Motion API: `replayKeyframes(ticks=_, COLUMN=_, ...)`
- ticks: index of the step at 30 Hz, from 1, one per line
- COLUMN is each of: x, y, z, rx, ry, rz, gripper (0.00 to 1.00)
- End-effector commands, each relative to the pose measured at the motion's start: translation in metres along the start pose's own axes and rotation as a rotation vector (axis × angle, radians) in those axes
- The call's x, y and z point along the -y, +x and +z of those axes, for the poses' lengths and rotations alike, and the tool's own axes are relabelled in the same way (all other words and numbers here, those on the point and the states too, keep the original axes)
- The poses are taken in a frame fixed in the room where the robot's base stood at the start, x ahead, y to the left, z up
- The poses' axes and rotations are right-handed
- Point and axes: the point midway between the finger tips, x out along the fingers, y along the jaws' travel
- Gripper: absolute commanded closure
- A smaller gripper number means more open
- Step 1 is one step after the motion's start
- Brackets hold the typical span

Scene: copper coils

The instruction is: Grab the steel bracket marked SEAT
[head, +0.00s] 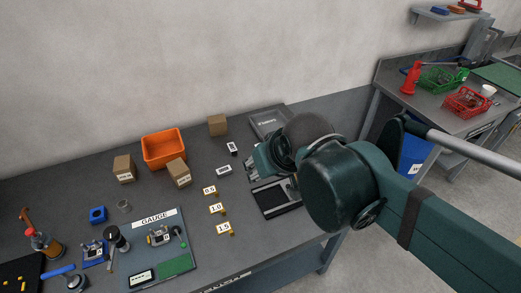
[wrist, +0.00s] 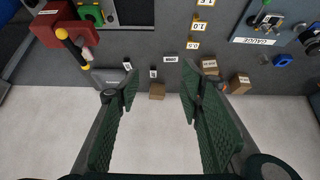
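I cannot make out the word SEAT on anything, so I cannot tell which thing is the marked bracket. A small metal part with a white label (head: 159,236) sits on the gauge board (head: 174,268); its letters are too small to read. A similar labelled metal part (head: 93,252) sits on a blue base left of the board. My gripper (head: 258,163) is over the right part of the bench, well away from both. In the wrist view my gripper (wrist: 160,74) has its two green fingers wide apart, with nothing held between them.
An orange bin (head: 164,148) and cardboard boxes (head: 124,168) stand at the back. Small white-labelled blocks (head: 223,170) and a dark tray (head: 280,207) lie near my gripper. Numbered yellow pieces (head: 217,209) are mid-bench. A red box (wrist: 60,27) shows in the wrist view.

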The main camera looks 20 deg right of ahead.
Motion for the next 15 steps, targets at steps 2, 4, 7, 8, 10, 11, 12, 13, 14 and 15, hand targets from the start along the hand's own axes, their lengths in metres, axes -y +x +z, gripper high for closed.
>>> replayKeyframes(ticks=2, x=-0.002, y=0.002, z=-0.008, rx=0.012, ry=-0.002, rz=0.002, gripper=0.62)
replayKeyframes(ticks=4, x=-0.004, y=0.004, z=-0.015, rx=0.024, ry=-0.004, rz=0.004, gripper=0.62)
replayKeyframes(ticks=7, x=-0.006, y=0.009, z=-0.027, rx=0.043, ry=-0.008, rz=0.007, gripper=0.62)
replayKeyframes(ticks=8, x=-0.007, y=0.01, z=-0.029, rx=0.05, ry=-0.009, rz=0.007, gripper=0.62)
replayKeyframes(ticks=10, x=-0.01, y=0.014, z=-0.038, rx=0.063, ry=-0.012, rz=0.009, gripper=0.62)
replayKeyframes(ticks=11, x=-0.011, y=0.015, z=-0.041, rx=0.069, ry=-0.013, rz=0.01, gripper=0.62)
replayKeyframes(ticks=12, x=-0.012, y=0.018, z=-0.045, rx=0.077, ry=-0.015, rz=0.011, gripper=0.62)
replayKeyframes(ticks=13, x=-0.013, y=0.02, z=-0.048, rx=0.083, ry=-0.015, rz=0.012, gripper=0.62)
replayKeyframes(ticks=14, x=-0.014, y=0.022, z=-0.052, rx=0.089, ry=-0.016, rz=0.012, gripper=0.62)
replayKeyframes(ticks=15, x=-0.016, y=0.024, z=-0.056, rx=0.096, ry=-0.018, rz=0.013, gripper=0.62)
